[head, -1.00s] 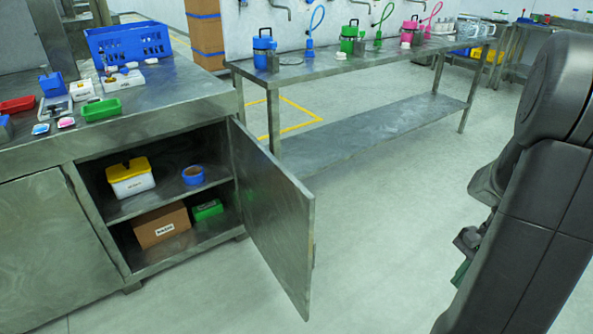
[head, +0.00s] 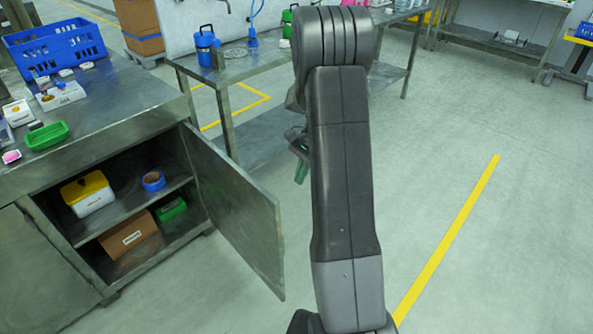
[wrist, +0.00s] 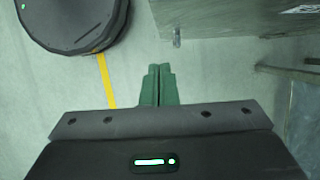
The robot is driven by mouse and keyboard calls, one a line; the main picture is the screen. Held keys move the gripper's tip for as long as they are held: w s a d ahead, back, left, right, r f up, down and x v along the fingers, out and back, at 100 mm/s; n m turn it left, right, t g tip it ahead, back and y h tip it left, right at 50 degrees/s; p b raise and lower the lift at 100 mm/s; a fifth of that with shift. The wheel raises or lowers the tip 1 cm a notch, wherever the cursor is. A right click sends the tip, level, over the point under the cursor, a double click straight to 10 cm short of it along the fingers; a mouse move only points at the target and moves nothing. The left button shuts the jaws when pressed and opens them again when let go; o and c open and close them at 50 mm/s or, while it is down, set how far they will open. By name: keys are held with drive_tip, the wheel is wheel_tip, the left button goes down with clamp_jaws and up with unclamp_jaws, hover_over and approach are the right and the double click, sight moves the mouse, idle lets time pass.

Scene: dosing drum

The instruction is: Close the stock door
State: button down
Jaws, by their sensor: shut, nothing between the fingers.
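The stock door (head: 236,218) is a grey metal door hinged on the right side of the cabinet opening. It stands wide open, swung out over the floor, so the shelves show. My gripper (head: 301,170) shows partly behind my arm in the head view, right of the door and apart from it in the picture. In the wrist view my gripper (wrist: 158,72) has its green fingers together with nothing between them. A grey metal panel (wrist: 225,18) lies ahead and to the right there; I cannot tell for certain that it is the door.
The cabinet (head: 107,158) holds a yellow-lidded box (head: 88,193), a blue roll (head: 153,181), a cardboard box (head: 128,236) and a green box (head: 171,208). A long steel bench (head: 240,70) stands behind the door. The floor to the right is clear, with a yellow line (head: 450,230).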

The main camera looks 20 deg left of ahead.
drive_tip(key=s+a+f, duration=0.2)
drive_tip(key=s+f, duration=0.3)
drive_tip(key=shift+s+a+f, duration=0.3)
drive_tip(key=shift+a, duration=0.1)
